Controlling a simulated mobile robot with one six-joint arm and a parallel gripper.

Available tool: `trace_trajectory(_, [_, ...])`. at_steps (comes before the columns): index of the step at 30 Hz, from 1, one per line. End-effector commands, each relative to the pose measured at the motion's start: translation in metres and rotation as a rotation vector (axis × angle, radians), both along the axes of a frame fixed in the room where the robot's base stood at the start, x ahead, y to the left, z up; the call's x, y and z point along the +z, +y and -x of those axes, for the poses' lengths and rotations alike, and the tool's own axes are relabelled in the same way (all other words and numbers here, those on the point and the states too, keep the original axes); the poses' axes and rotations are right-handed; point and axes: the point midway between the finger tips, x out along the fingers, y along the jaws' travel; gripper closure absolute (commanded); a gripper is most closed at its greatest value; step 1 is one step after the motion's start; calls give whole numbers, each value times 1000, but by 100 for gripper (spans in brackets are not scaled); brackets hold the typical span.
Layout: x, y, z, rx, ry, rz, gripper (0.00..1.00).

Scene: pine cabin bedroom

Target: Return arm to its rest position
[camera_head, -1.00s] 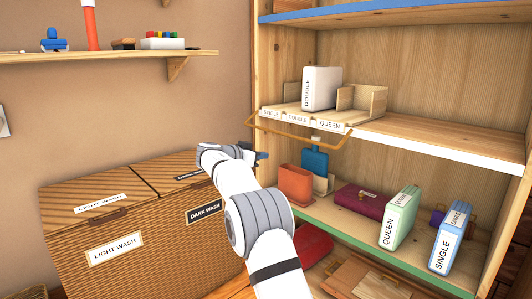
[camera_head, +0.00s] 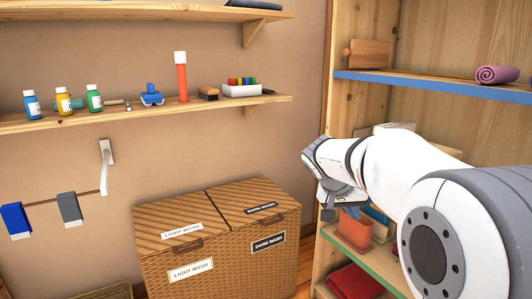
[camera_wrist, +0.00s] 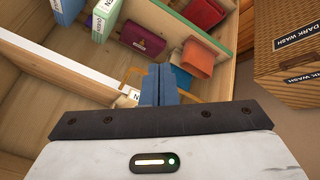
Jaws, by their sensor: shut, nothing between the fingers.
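My gripper (camera_wrist: 159,84) is shut and empty; its blue-grey fingers are together in the wrist view. In the head view my gripper (camera_head: 338,206) hangs at the end of my white arm, in front of the shelf unit and right of the laundry hamper. My arm fills the right side of that view and hides much of the shelves. The wrist view looks down past the fingers at the lower shelf, with an orange bin (camera_wrist: 192,56) and a maroon case (camera_wrist: 142,38) beyond them.
The wooden shelf unit (camera_head: 430,82) stands at the right. A wicker hamper (camera_head: 220,240) labelled light wash and dark wash stands at the wall. A wall shelf (camera_head: 150,118) holds bottles and small items. Two cloths, blue (camera_head: 16,220) and grey (camera_head: 70,208), hang from a rail.

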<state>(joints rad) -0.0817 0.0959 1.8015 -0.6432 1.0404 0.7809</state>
Motion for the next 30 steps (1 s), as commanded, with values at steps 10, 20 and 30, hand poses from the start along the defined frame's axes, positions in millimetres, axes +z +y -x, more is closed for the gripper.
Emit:
trace_trajectory(10, [76, 32, 153, 254, 173, -232, 100])
trace_trajectory(20, [92, 62, 245, 435, 210, -381, 100])
trace_trajectory(30, [87, 65, 255, 458, 212, -399, 100])
